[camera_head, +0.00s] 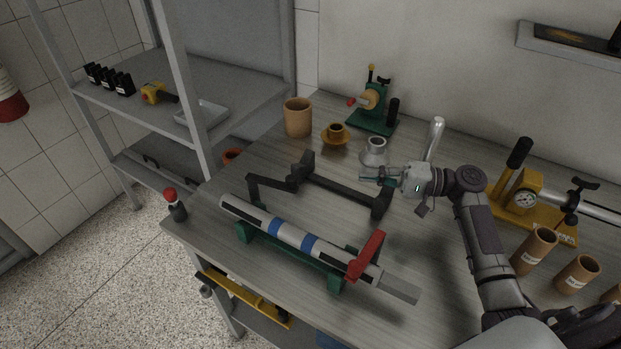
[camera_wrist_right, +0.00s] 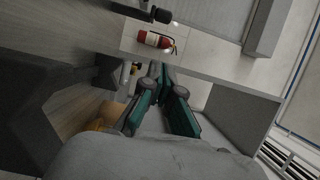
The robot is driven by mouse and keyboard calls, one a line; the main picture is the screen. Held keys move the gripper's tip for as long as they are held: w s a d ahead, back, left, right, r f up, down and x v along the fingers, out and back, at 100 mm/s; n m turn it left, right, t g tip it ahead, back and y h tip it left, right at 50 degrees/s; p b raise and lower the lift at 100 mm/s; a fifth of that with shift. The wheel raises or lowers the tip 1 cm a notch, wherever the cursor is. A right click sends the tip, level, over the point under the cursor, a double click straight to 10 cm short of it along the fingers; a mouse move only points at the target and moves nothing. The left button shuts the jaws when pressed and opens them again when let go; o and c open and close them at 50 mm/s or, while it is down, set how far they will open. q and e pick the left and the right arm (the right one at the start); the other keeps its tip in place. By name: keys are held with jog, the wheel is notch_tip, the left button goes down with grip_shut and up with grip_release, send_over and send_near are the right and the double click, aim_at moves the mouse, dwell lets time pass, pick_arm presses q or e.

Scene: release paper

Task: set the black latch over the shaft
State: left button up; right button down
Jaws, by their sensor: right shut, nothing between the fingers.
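The shaft (camera_head: 265,222) is a long white, grey and black rod with blue bands, lying in a green stand (camera_head: 334,284). A red latch (camera_head: 368,254) crosses over it near its right end. A black latch-like arm (camera_head: 272,183) lies behind the shaft's left part, with its bent end close to the shaft; contact is unclear. It adjoins a black bar (camera_head: 340,187) on the table. My right gripper (camera_head: 366,176) is shut and empty above the table, right of the black arm and behind the shaft. Its teal fingers also show in the wrist view (camera_wrist_right: 160,72). My left gripper is not in view.
A grey cup (camera_head: 374,152) stands close behind my right gripper. A tan pot (camera_head: 298,117), a small cup on a saucer (camera_head: 335,136) and a green device (camera_head: 374,108) stand at the back. A yellow gauge tool (camera_head: 531,200) and brown cups (camera_head: 534,250) are at right.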

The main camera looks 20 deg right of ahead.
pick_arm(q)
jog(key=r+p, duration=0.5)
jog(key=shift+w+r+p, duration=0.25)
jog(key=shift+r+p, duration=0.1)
pick_arm(e)
jog(key=s+a+x, duration=0.1)
jog(key=s+x, duration=0.1)
jog(key=x, duration=1.1)
jog(key=shift+s+a, duration=0.15)
jog(key=shift+s, duration=0.1)
